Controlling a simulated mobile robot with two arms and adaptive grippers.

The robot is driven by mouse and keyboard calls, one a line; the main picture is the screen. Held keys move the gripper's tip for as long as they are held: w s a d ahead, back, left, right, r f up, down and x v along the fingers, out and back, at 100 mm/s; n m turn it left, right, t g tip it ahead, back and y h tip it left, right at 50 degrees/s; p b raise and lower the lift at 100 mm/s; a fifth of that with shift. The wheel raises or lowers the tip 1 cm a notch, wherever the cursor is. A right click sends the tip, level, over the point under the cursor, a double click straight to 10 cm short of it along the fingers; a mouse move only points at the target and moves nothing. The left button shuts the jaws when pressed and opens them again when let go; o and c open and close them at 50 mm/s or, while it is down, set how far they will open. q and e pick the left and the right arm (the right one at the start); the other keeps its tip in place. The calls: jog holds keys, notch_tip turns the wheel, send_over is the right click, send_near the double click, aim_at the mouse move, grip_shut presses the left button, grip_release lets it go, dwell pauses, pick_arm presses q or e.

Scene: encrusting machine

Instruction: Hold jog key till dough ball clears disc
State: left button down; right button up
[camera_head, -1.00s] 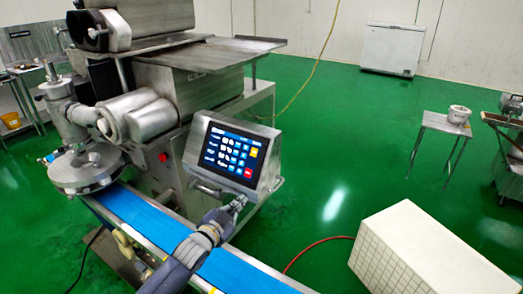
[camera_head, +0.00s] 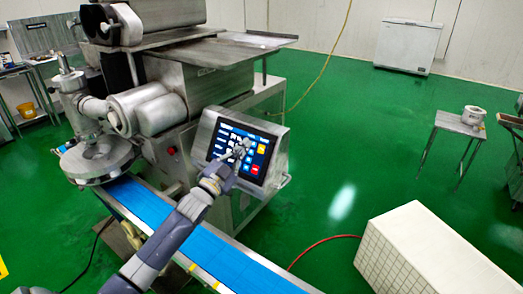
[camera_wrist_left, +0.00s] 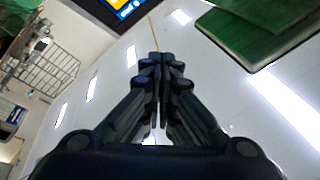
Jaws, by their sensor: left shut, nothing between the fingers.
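The control panel (camera_head: 270,160) with its lit touch screen (camera_head: 228,136) stands tilted beside the machine. Rows of white keys, a yellow key and a red key (camera_head: 255,169) show on it. My left gripper (camera_head: 242,148) is in front of the screen and covers some middle keys; I cannot tell whether its tips touch. In the left wrist view my left gripper (camera_wrist_left: 161,58) is shut and empty, with a corner of the screen (camera_wrist_left: 124,8) above it. The round metal disc (camera_head: 97,162) sits over the blue belt (camera_head: 140,200). I see no dough ball. My right gripper is out of view.
The encrusting machine (camera_head: 200,85) fills the upper left. A pale block (camera_head: 400,245) stands at lower right, with a small table (camera_head: 460,124) behind it. A red hose (camera_head: 325,240) lies on the open green floor.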

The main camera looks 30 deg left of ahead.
aim_at(262, 149)
pick_arm(q)
jog(key=shift+w+d+f+b, duration=0.1)
jog(key=shift+w+f+b, duration=0.65)
jog(key=shift+w+b, duration=0.45)
jog(key=shift+w+d+f+b, duration=0.1)
jog(key=shift+w+f+b, duration=0.65)
jog(key=shift+w+b, duration=0.5)
jog(key=shift+w+d+f+b, duration=0.1)
jog(key=shift+w+f+b, duration=0.65)
jog(key=shift+w+b, duration=0.45)
jog(key=shift+w+f, duration=0.1)
jog(key=shift+w+f+b, duration=0.1)
jog(key=shift+w+b, duration=0.2)
